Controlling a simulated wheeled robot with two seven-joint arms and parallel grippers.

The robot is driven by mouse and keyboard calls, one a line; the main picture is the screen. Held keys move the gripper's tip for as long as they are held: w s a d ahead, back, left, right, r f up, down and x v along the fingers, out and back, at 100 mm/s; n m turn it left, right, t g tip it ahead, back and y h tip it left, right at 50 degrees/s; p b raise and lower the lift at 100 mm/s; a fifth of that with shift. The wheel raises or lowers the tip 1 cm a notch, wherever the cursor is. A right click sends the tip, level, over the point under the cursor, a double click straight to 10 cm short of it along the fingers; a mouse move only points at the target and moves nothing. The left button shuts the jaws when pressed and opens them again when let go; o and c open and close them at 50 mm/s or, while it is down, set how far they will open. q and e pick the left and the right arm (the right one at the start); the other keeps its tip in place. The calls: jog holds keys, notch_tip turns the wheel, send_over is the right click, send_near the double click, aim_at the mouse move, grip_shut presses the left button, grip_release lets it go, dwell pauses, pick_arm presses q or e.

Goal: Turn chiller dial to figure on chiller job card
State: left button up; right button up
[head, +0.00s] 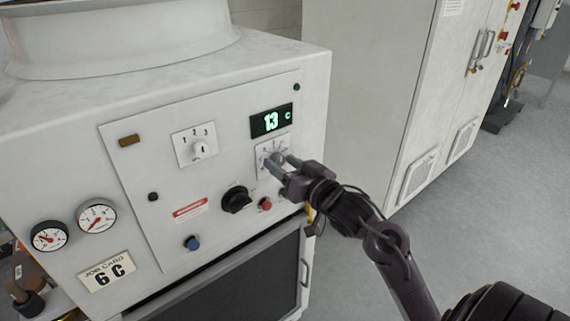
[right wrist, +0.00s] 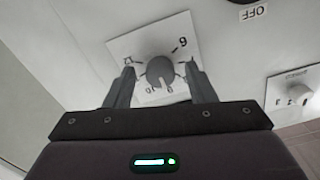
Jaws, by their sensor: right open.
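The chiller job card (head: 107,272) at the lower left of the chiller's front reads "6 C". The green display (head: 271,121) reads 13 C. Below it is the chiller dial, a grey round knob on a white scale plate, partly hidden by my gripper in the head view. In the right wrist view the dial (right wrist: 160,71) shows clearly, with a large 6 on its plate. My right gripper (head: 278,159) is at the dial; its open fingers stand one on each side of the knob, with gaps showing in the right wrist view. My left gripper is not in view.
A second numbered dial (head: 198,149), a black rotary switch (head: 236,200), a red button (head: 265,204) and a blue button (head: 192,243) share the panel. Two gauges (head: 97,215) sit left. A tall white cabinet (head: 365,85) stands to the right, with open floor in front.

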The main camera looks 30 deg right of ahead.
jog(key=c, duration=1)
